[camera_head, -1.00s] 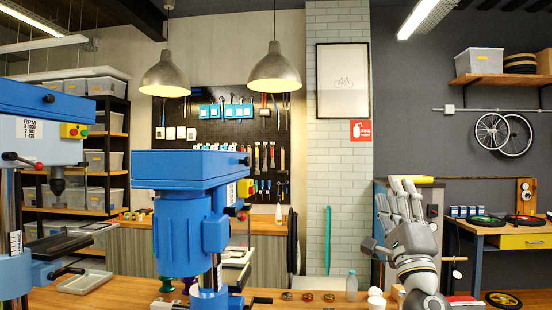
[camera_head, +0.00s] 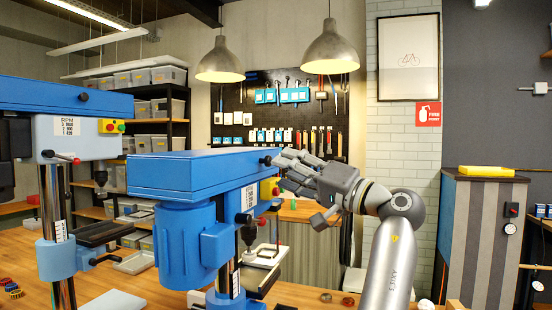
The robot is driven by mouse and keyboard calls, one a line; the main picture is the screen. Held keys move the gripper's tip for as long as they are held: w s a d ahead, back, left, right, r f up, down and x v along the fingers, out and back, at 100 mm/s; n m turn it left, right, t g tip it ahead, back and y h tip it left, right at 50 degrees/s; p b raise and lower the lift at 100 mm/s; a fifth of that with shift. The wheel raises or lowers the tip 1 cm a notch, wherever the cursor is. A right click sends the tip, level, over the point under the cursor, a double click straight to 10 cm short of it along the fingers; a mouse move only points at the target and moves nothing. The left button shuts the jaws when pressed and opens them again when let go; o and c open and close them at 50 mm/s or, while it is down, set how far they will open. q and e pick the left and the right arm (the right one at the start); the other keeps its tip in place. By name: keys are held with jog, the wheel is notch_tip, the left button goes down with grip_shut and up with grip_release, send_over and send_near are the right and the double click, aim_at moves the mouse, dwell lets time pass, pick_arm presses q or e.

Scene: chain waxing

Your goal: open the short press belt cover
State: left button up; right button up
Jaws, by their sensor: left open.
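The short press (camera_head: 190,235) is the blue drill press in front, left of centre. Its blue belt cover (camera_head: 205,172) lies flat and closed on top, with a small dark knob (camera_head: 266,160) at its right end. My left gripper (camera_head: 288,172) is open and empty, with its grey fingers pointing left at that right end, close to the knob. I cannot tell whether a fingertip touches the cover. The fingers partly hide the area by the red and yellow switch box (camera_head: 268,188). My right gripper is not in view.
A taller blue press (camera_head: 60,100) stands at the left. A grey tray (camera_head: 135,262) and a vise (camera_head: 262,268) are on the wooden bench around the presses. A striped cabinet (camera_head: 480,235) with a yellow item on top stands at the right. The space above the short cover looks clear.

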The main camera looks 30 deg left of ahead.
pick_arm(q)
jog(key=p+x, duration=0.1)
jog(key=x, duration=0.3)
jog(key=shift+w+a, duration=0.15)
jog(key=shift+a, duration=0.1)
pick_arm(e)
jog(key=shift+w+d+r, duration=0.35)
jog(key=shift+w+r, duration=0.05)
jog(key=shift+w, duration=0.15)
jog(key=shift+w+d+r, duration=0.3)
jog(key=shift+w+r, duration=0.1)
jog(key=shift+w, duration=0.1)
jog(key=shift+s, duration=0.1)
pick_arm(q)
grip_shut()
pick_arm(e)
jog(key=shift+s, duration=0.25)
